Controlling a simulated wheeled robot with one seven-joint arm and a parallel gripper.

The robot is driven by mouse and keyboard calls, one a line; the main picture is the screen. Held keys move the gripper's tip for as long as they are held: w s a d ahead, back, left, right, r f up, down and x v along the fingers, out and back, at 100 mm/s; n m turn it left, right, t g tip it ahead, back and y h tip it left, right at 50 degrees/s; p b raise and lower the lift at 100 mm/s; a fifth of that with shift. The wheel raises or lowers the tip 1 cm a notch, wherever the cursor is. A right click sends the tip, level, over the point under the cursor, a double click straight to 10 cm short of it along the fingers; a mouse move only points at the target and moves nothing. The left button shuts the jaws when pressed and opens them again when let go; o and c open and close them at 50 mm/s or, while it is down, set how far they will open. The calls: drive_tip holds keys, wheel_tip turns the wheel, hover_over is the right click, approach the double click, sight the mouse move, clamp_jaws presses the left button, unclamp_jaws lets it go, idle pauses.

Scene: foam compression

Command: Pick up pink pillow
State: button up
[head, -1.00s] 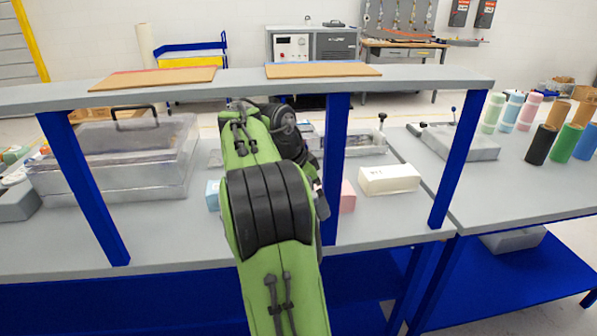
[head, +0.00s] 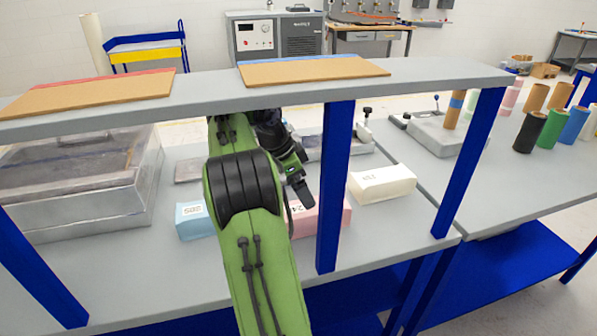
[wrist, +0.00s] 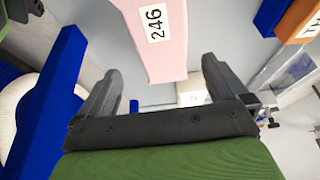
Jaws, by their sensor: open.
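The pink pillow (head: 330,222) is a pale pink block lying on the grey bench, partly hidden behind my arm and a blue post in the head view. In the wrist view the pink pillow (wrist: 166,50) shows its "246" label, ahead of the fingers and apart from them. My gripper (wrist: 160,85) is open, with nothing between its fingers. In the head view my gripper (head: 298,182) hangs above and just behind the pillow, beneath the raised shelf.
A light blue block (head: 193,220) lies left of my arm and a white block (head: 382,184) lies right of the post. The shelf (head: 440,76) spans overhead, with a blue post (head: 335,185) close to my gripper. A clear-sided box (head: 80,185) stands at left.

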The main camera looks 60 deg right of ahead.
sight(312, 214)
drive_tip(key=shift+w+d+f, duration=0.1)
drive_tip(key=shift+w+d, duration=0.1)
drive_tip(key=shift+d, duration=0.2)
drive_tip(key=shift+s+a+r, duration=0.2)
drive_tip(key=shift+s+a, duration=0.05)
drive_tip(key=shift+a, duration=0.15)
drive_tip(key=b+x, duration=0.5)
drive_tip(key=x, duration=0.2)
drive_tip(key=shift+d+f, duration=0.25)
drive_tip(key=shift+f, duration=0.1)
drive_tip(key=c, duration=0.6)
